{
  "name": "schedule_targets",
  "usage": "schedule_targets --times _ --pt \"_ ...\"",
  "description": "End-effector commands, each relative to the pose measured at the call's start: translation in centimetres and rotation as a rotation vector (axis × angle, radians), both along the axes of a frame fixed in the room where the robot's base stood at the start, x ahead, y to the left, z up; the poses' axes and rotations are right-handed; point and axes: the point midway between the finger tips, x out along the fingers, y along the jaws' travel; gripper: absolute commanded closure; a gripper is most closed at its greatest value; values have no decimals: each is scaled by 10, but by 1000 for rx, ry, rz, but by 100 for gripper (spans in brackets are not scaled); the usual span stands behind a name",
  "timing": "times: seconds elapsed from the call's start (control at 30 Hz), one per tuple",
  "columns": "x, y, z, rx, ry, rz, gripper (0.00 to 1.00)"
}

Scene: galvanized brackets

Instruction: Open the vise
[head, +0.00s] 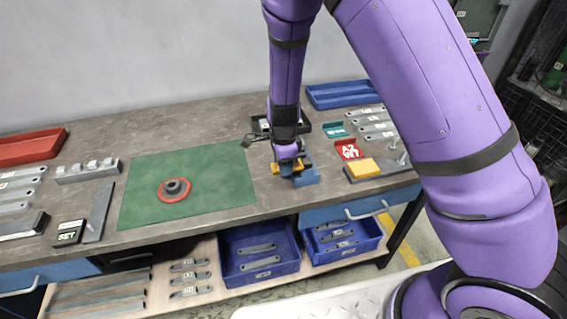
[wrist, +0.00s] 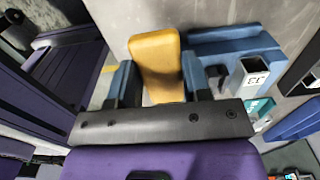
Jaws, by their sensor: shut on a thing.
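The blue vise (head: 303,178) stands near the front edge of the workbench, right of the green mat. It also shows in the wrist view (wrist: 222,42), beside the yellow piece. My gripper (head: 289,162) is down at the vise, partly covering it. In the wrist view my gripper (wrist: 160,75) has its two fingers on either side of a yellow handle (wrist: 157,52) and is shut on it. The handle also shows as yellow at the vise in the head view (head: 278,168). The vise jaws are mostly hidden, so I cannot tell their gap.
A green mat (head: 140,200) with a red round part (head: 174,190) lies to the left. At the right are a yellow block (head: 364,168), a red tray (head: 347,150) and a blue tray (head: 340,94). Flat brackets lie at both ends. Blue bins (head: 259,276) sit on the shelf below.

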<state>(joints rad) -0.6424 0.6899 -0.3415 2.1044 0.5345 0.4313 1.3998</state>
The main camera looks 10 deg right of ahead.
Motion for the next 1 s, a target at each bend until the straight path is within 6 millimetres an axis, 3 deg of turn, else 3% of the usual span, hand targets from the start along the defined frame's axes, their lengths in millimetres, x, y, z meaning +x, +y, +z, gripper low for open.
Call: schedule_targets --times 0.03,0.1,0.13,0.47,0.63,1.0 --pt "1 0 0 1 -3 -5 49" --pt "1 0 0 1 -2 -4 33" --pt "1 0 0 1 -2 -4 30" --pt "1 0 3 1 -2 -1 30" --pt "1 1 24 2 -5 -2 30" --pt "1 1 89 2 -4 -1 30"
